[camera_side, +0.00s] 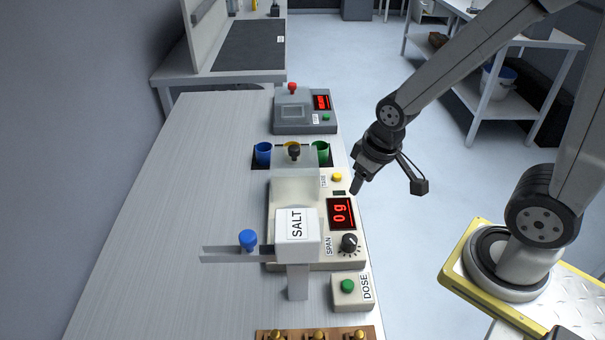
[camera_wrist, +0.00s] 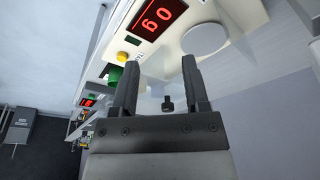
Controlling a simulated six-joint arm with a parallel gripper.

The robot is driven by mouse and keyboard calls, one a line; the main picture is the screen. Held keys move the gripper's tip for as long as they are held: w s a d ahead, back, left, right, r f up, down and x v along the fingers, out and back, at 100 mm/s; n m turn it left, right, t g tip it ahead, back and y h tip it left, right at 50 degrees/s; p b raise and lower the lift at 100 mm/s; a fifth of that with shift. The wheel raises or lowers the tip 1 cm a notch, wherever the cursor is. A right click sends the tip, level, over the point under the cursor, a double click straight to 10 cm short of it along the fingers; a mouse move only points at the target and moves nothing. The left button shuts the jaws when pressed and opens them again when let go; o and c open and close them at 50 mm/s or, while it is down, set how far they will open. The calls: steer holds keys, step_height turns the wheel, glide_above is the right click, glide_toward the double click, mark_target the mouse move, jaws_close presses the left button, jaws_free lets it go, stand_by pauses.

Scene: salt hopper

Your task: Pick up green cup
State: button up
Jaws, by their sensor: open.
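The green cup (camera_side: 322,152) stands upright at the right end of a dark holder at the back of the table, beside a yellow cup (camera_side: 293,146) and a blue cup (camera_side: 263,153). In the wrist view the green cup (camera_wrist: 114,77) shows small, beyond the left finger. My gripper (camera_side: 356,188) is at the right edge of the table, nearer the camera than the green cup and to its right. In the wrist view my gripper (camera_wrist: 157,80) is open, with nothing between its fingers.
The scale (camera_side: 285,255) with its red "0 g" display lies just left of my gripper. The SALT hopper (camera_side: 297,235) with a blue knob (camera_side: 248,238) stands over it. A DOSE button box (camera_side: 350,290) is in front. A grey machine (camera_side: 305,112) stands behind the cups. The table's left side is clear.

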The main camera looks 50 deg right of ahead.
steer(key=o, duration=0.6)
steer(key=shift+c, duration=0.2)
steer(key=shift+r, duration=0.1)
